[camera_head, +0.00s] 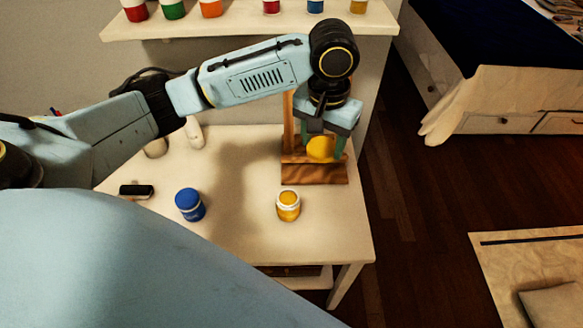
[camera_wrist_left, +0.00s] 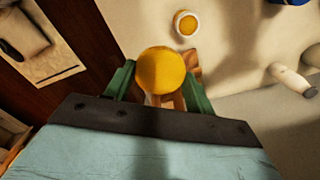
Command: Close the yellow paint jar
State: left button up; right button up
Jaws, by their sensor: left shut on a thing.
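The yellow paint jar (camera_head: 288,206) stands upright and open on the white table, with yellow paint showing inside its white rim. It also shows in the left wrist view (camera_wrist_left: 186,24). My left gripper (camera_head: 325,148) is shut on the round yellow lid (camera_head: 320,148), which shows between the green fingers in the left wrist view (camera_wrist_left: 161,72). The gripper holds the lid behind and to the right of the jar, in front of the wooden stand (camera_head: 314,173). The lid and the jar are apart. My right gripper is not in view.
A closed blue jar (camera_head: 190,205) stands left of the yellow jar on the white table (camera_head: 240,238). A dark block (camera_head: 136,191) and white bottles (camera_head: 194,132) are further left. A shelf (camera_head: 240,24) with several paint jars is behind. The table's right edge is close to the stand.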

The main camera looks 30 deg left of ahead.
aim_at(288, 199)
jog(key=k, duration=1.35)
jog(key=u, duration=0.65)
jog(key=i, duration=1.15)
jog(key=z, duration=0.1)
